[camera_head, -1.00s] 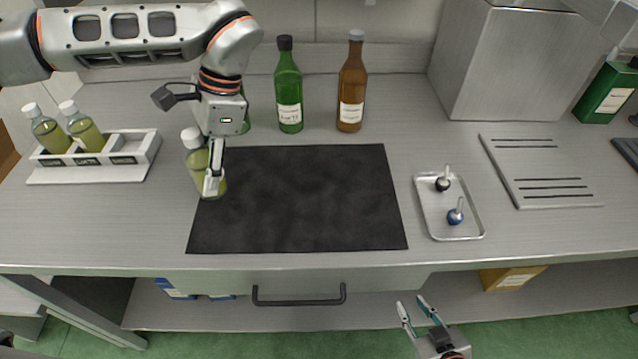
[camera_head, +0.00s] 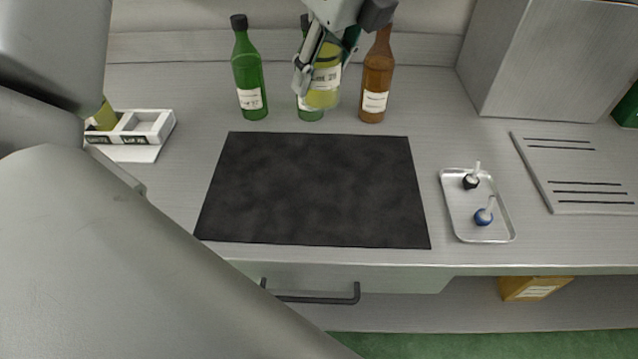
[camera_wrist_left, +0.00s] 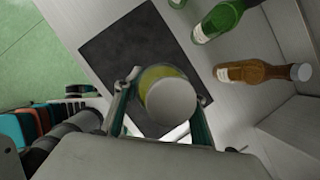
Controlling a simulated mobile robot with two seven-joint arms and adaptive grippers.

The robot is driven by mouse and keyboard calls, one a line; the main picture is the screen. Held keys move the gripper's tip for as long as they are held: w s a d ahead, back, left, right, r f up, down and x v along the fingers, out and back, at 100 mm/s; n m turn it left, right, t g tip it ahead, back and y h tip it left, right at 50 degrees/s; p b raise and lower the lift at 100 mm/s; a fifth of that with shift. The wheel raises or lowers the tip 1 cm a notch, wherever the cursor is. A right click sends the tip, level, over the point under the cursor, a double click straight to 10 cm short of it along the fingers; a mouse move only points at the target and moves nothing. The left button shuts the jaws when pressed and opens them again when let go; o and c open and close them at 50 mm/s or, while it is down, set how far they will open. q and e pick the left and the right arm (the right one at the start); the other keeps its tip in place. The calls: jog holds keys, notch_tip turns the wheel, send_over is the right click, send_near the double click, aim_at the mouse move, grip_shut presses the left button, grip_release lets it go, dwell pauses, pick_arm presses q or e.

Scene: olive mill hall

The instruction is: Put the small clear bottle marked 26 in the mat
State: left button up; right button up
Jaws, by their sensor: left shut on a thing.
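My left gripper (camera_head: 318,85) is shut on a small clear bottle (camera_head: 323,88) with yellow-green liquid and a pale label. It holds the bottle in the air near the back of the bench, in front of a green bottle. The label's number is too small to read surely. In the left wrist view the bottle's white cap (camera_wrist_left: 171,101) faces the camera between the fingers. The black mat (camera_head: 315,190) lies flat and bare on the bench, nearer the front than the held bottle. My right gripper is not in view.
Green bottles (camera_head: 247,75) and a brown bottle (camera_head: 377,80) stand behind the mat. A metal tray (camera_head: 456,222) with two stoppers is right of it. A white rack (camera_head: 150,128) is at left, partly hidden by my arm. A grey slotted plate (camera_head: 590,200) lies at right.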

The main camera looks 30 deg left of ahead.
pick_arm(q)
jog(key=shift+s+a+r+m+t, duration=0.3)
jog(key=shift+s+r+m, duration=0.25)
jog(key=shift+r+m, duration=0.3)
jog(key=shift+s+f+m+b, duration=0.15)
jog(key=shift+f+m+b, duration=0.05)
jog(key=shift+m+b, duration=0.1)
jog(key=b, duration=0.2)
send_over(314, 180)
notch_tip(314, 180, down, 14)
jog(key=shift+f+b, duration=0.45)
jog(key=shift+f, duration=2.15)
jog(key=shift+f, duration=0.2)
jog(key=o, duration=1.4)
